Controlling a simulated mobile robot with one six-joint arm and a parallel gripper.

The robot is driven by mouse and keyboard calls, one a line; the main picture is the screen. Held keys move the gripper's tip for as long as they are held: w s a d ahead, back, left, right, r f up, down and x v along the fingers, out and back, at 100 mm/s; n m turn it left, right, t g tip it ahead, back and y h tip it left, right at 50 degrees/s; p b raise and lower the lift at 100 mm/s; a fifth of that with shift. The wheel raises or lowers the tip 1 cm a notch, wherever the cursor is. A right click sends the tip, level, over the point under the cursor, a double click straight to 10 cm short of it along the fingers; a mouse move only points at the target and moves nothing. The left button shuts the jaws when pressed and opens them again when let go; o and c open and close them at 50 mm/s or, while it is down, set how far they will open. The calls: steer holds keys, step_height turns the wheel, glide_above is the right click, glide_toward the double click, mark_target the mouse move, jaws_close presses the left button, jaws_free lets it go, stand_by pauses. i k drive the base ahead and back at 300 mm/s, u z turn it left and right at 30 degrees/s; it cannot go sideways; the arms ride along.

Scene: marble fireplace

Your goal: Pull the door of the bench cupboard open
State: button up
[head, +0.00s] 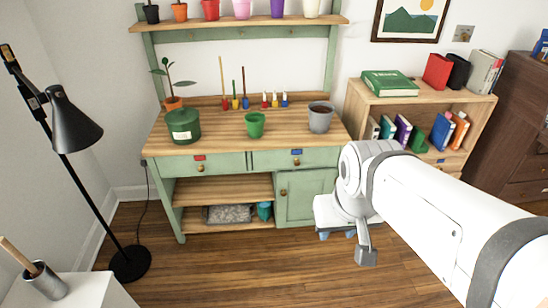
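The green bench cupboard door (305,196) is at the lower right of the potting bench, below the drawers. It looks shut, flush with the bench front. Its round wooden knob (283,192) is on the left side of the door. The end of my arm with my gripper (338,232) is to the right of the door in the picture, low and in front of the bench's right end. It appears apart from the knob.
Two drawers with red and blue labels (199,158) (297,152) sit above. Pots, including a grey one (320,117), stand on the worktop. An open shelf (222,190) is left of the door. A bookcase (405,95) stands right; a black lamp (75,125) left. Floor in front is clear.

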mark_target(297, 191)
steer(key=z, duration=0.05)
steer(key=i, duration=1)
steer(key=u, duration=0.1)
